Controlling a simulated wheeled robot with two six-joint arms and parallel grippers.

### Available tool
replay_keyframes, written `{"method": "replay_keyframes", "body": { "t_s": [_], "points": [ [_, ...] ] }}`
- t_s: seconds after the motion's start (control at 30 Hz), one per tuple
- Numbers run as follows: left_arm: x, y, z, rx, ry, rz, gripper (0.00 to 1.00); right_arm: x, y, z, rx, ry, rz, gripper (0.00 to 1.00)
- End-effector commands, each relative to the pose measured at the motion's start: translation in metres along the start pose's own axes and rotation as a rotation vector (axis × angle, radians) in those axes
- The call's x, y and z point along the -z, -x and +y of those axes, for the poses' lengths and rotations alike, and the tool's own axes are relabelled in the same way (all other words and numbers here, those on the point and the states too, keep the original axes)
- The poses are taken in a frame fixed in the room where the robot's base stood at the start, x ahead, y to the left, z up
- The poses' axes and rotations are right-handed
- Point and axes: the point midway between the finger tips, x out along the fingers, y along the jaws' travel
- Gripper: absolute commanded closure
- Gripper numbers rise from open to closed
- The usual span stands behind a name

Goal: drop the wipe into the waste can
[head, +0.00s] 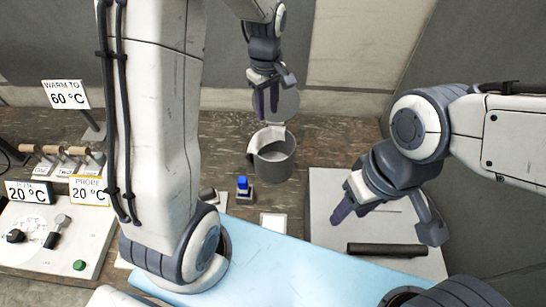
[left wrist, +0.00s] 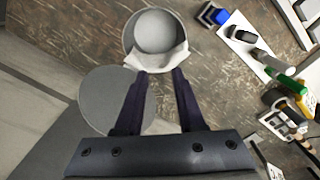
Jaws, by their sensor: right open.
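The waste can (head: 272,166) is a grey round can on the brown worktop, open at the top; the left wrist view also shows it (left wrist: 160,14). The white wipe (left wrist: 156,61) lies across the can's rim on the side nearest my left gripper, partly outside it. In the head view a pale bit of the wipe (head: 277,130) shows at the far rim. My left gripper (head: 267,112) is above and behind the can, its two fingers apart with nothing clearly held between them; its fingertips (left wrist: 159,74) are near the wipe. My right gripper (head: 385,225) is open and empty at right.
A grey disc (left wrist: 107,92) lies behind the can. A dark bar (head: 387,249) lies on the grey slab at right. Instruments and temperature signs (head: 66,94) fill the left.

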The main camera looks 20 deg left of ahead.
Motion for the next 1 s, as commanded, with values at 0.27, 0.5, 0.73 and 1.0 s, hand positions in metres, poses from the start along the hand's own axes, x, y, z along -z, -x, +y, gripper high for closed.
{"method": "replay_keyframes", "body": {
  "t_s": [0.27,0.5,0.73,1.0],
  "points": [
    [0.000,0.000,0.000,0.000,0.000,0.000,0.24,0.000,0.000,0.000,0.000,0.000,0.000,0.50],
    [0.000,0.000,0.000,0.000,0.000,0.000,0.00,0.000,0.000,0.000,0.000,0.000,0.000,0.50],
    [0.000,0.003,0.000,0.000,0.000,0.000,0.00,0.000,0.002,0.000,0.000,0.000,0.000,0.50],
    [0.000,0.028,0.000,-0.001,0.000,0.000,0.00,0.001,0.025,-0.002,0.000,0.000,0.000,0.50]
  ]
}}
